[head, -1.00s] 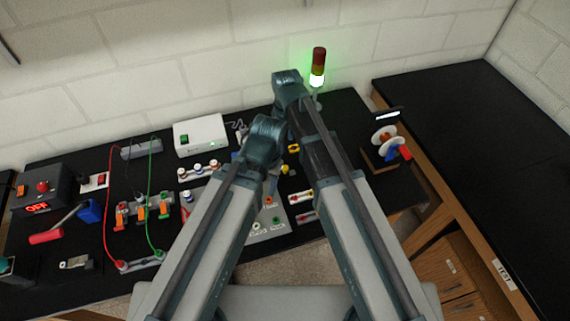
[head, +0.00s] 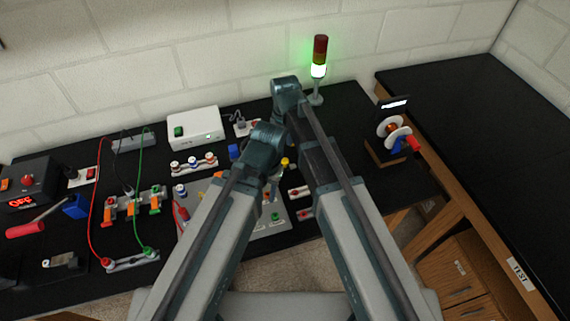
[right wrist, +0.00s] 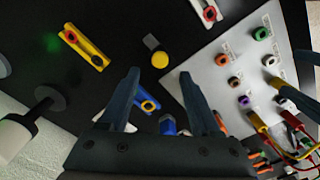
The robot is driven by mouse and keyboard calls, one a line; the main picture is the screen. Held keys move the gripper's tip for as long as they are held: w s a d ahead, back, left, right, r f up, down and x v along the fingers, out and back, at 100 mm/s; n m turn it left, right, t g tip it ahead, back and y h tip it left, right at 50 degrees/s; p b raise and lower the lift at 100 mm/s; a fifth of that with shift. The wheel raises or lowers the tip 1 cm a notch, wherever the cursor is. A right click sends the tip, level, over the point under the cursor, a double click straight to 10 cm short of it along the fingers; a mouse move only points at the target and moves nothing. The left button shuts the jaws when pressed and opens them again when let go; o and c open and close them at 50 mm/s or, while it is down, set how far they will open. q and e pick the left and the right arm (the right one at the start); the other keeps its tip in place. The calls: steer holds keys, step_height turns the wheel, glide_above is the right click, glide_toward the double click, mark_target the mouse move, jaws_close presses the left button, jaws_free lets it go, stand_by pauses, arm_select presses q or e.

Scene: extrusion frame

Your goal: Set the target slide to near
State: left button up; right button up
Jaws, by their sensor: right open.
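I cannot tell for sure which part is the target slide. A small yellow knob beside a grey block (right wrist: 152,43) shows in the right wrist view; the yellow knob (right wrist: 160,60) lies just beyond my fingertips. A yellow knob also shows in the head view (head: 285,162), close to my arms. My right gripper (right wrist: 160,78) is open with nothing between its fingers, pointing at the black bench. In the head view my arms hide the bench in the middle and most of the gripper. My left gripper cannot be made out.
The black bench holds a white box (head: 195,128), a green-lit signal tower (head: 319,62), and a device with white discs (head: 393,131). In the right wrist view a socket panel (right wrist: 213,75) with cables lies right, and a yellow two-socket strip (right wrist: 84,46) upper left.

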mark_target(285, 160)
arm_select(q)
step_height(285, 160, down, 6)
steer(key=b, duration=0.5)
steer(key=shift+f, duration=0.1)
arm_select(e)
step_height(285, 160, down, 6)
steer(key=shift+f, duration=0.15)
jaws_close()
stand_by(0.7)
